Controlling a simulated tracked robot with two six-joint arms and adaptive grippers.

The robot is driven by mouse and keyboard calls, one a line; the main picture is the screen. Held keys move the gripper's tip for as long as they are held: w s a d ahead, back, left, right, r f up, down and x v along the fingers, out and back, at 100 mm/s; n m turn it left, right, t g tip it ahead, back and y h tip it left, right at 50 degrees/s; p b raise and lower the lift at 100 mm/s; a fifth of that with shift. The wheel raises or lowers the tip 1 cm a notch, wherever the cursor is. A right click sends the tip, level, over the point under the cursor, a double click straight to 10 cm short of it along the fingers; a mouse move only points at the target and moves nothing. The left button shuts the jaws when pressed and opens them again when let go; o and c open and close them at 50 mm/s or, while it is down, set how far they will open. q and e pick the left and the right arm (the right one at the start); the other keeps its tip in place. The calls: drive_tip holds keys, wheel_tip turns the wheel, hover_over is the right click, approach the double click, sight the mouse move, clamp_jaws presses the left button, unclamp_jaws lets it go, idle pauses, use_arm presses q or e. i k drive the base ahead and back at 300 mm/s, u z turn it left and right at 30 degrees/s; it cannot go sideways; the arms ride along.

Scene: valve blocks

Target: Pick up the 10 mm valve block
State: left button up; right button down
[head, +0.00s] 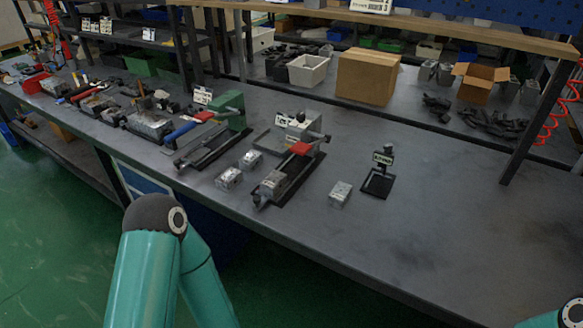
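Several small silver metal blocks lie on the grey workbench (440,215) in the head view. Two blocks, a nearer one (229,179) and a farther one (251,160), sit side by side left of a red-handled fixture (299,150). One block (271,184) is at the near end of that fixture. Another block (340,194) stands alone to its right, next to a black stand with a small label (383,157). The markings are too small to tell which block is 10 mm. Neither gripper is in view; only teal arm links show at the bottom.
A fixture with a blue and red handle (196,120) and green body stands left of the blocks. A cardboard box (367,77), a white bin (308,70) and an open carton (479,82) stand behind. The bench's right front is clear. A shelf post (541,115) rises at right.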

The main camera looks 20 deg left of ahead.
sight(276, 180)
drive_tip(key=k, duration=0.5)
drive_tip(key=u, duration=0.75)
drive_tip(key=i, duration=1.25)
drive_tip(key=u, duration=0.45)
